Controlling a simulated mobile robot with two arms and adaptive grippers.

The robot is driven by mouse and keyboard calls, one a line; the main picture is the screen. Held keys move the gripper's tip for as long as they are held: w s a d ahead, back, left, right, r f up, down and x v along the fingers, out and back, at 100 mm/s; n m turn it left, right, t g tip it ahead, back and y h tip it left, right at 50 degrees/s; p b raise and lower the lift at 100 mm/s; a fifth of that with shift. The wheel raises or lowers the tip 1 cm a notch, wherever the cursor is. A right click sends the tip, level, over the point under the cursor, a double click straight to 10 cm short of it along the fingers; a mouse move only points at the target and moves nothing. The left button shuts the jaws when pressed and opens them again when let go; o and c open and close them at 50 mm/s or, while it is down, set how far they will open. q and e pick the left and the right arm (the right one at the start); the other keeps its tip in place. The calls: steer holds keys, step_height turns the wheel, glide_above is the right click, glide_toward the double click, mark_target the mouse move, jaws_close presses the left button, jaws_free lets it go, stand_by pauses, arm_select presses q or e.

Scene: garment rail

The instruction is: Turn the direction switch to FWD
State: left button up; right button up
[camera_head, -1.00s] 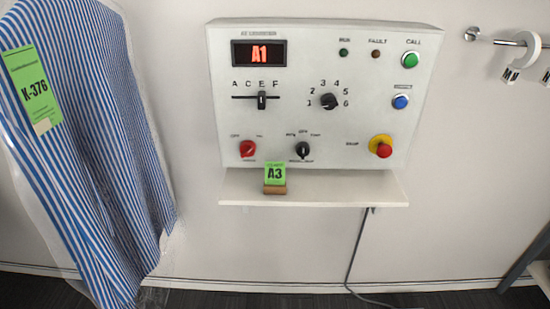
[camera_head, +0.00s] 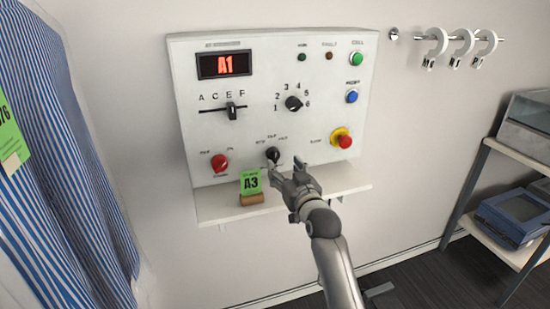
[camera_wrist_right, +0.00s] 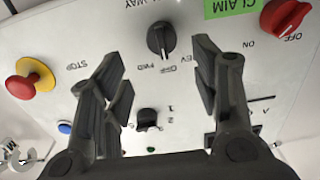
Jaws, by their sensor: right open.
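The direction switch is a black rotary knob (camera_head: 272,154) low on the white control panel (camera_head: 255,75). It also shows in the right wrist view (camera_wrist_right: 161,40), upside down, with the REV, OFF and FWD labels around it. Its pointer seems to face OFF. My right gripper (camera_head: 284,167) is just in front of the knob, over the shelf. In the right wrist view its two fingers (camera_wrist_right: 158,62) are spread, with the knob between and beyond their tips. I cannot tell whether they touch it. My left gripper is not in view.
A red knob (camera_head: 219,163) is left of the switch and a red stop button (camera_head: 344,141) is right. A striped shirt (camera_head: 60,170) hangs left; a rack (camera_head: 510,160) stands right.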

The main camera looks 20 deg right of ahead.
mark_target(276, 157)
steer(key=w, duration=0.5)
steer(key=shift+a, duration=0.25)
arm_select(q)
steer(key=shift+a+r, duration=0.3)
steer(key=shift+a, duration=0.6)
arm_select(e)
steer(key=shift+w, duration=1.05)
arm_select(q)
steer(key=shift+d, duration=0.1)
arm_select(e)
steer(key=c, duration=1)
arm_select(q)
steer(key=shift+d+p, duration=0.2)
steer(key=shift+p, duration=0.1)
